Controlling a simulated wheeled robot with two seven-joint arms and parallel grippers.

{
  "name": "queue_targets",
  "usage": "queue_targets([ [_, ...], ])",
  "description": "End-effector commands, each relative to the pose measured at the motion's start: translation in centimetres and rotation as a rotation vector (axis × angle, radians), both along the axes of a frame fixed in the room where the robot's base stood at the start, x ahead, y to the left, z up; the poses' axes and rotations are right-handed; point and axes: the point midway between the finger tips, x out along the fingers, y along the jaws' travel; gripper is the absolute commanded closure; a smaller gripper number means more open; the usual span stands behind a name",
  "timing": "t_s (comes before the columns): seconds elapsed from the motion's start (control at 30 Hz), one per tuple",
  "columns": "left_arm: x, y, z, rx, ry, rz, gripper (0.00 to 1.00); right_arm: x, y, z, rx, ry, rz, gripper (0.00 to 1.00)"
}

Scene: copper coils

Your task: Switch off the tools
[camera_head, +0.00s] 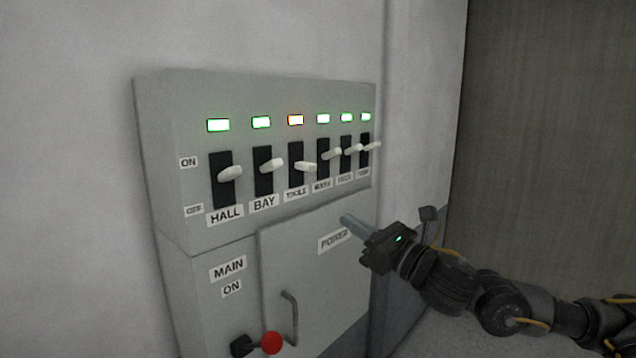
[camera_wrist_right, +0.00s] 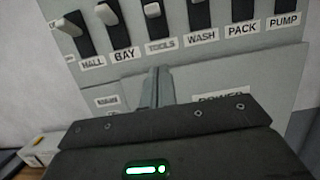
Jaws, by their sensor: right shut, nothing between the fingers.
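A grey switch panel (camera_head: 160,130) on the wall carries a row of several switches labelled HALL, BAY, TOOLS, WASH, PACK and PUMP. The TOOLS switch (camera_head: 305,167) has its lever lower than its neighbours, and its lamp (camera_head: 295,120) glows orange-red; the other lamps are green. In the right wrist view the TOOLS lever (camera_wrist_right: 152,10) shows at the top, above its label. My right gripper (camera_head: 346,220) is shut and empty, below the switch row in front of the cabinet door, apart from the levers. My left gripper is not in view.
Below the switches is a cabinet door (camera_head: 290,255) labelled POWER with a handle (camera_head: 291,318). A MAIN lever with a red knob (camera_head: 271,343) stands out at lower left. A brown wall surface (camera_head: 555,130) is at right.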

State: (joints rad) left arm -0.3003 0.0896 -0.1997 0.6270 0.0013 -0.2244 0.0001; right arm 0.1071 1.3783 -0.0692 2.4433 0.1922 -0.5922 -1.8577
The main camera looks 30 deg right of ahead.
Motion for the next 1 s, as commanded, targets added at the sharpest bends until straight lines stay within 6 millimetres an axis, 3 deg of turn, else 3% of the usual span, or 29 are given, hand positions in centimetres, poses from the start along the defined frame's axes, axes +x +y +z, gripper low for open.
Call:
queue_targets([
  [0.23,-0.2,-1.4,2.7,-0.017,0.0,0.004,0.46,2.1,0.7,1.4,0.007,-0.004,0.005,1.0],
  [0.6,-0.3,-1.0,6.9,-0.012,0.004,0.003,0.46,9.1,2.5,3.0,0.004,-0.001,0.003,1.0],
  [0.8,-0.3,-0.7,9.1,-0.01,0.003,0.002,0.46,9.1,2.5,5.6,-0.003,-0.001,0.002,1.0],
  [1.0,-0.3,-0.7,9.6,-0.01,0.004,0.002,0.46,9.1,2.5,6.4,-0.001,0.001,0.003,1.0],
])
